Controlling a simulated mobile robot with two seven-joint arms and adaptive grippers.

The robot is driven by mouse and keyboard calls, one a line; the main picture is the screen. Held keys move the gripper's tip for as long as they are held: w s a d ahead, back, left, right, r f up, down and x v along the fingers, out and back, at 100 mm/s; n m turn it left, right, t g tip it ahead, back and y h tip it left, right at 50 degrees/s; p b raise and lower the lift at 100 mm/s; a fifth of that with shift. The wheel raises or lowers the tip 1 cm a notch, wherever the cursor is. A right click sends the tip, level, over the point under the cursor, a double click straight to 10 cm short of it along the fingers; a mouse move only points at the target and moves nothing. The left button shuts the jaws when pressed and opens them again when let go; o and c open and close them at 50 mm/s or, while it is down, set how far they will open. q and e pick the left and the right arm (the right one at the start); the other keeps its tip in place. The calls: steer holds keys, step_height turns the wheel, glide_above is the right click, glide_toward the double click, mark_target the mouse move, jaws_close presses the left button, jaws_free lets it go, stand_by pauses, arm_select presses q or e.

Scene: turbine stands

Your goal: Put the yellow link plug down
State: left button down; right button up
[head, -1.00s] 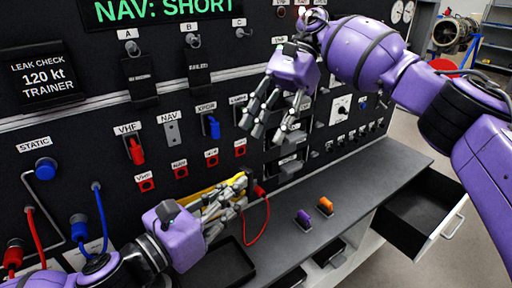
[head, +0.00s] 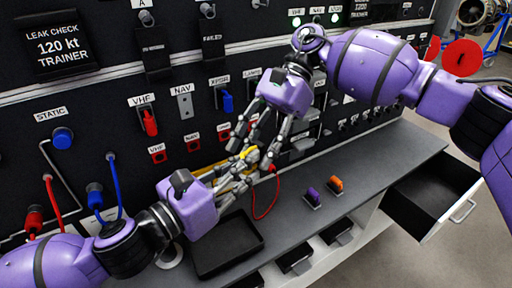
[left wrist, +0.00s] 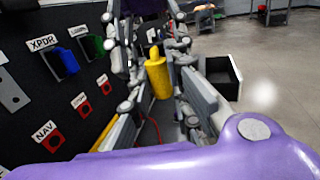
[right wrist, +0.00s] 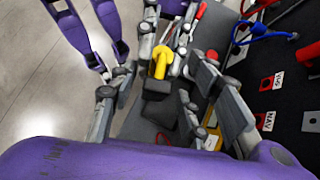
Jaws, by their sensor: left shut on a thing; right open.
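The yellow link plug (head: 249,155) is held in my left gripper (head: 243,163), above the grey bench shelf and in front of the black panel. In the left wrist view the plug (left wrist: 158,76) stands roughly upright between the fingers. My right gripper (head: 254,146) is open, its fingers reaching down close around the plug from above. In the right wrist view the plug (right wrist: 161,62) shows between its spread fingers; whether they touch it I cannot tell. Fingers partly hide the plug in the head view.
A purple plug (head: 312,197) and an orange plug (head: 336,184) stand on the grey shelf (head: 375,160). A black tray (head: 225,246) lies at the front. A red cord (head: 267,211) hangs near the grippers. An open drawer (head: 430,190) juts out right. A yellow piece lies behind my left gripper.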

steer(key=c, duration=1)
steer(key=o, duration=1)
steer(key=shift+w, duration=0.1)
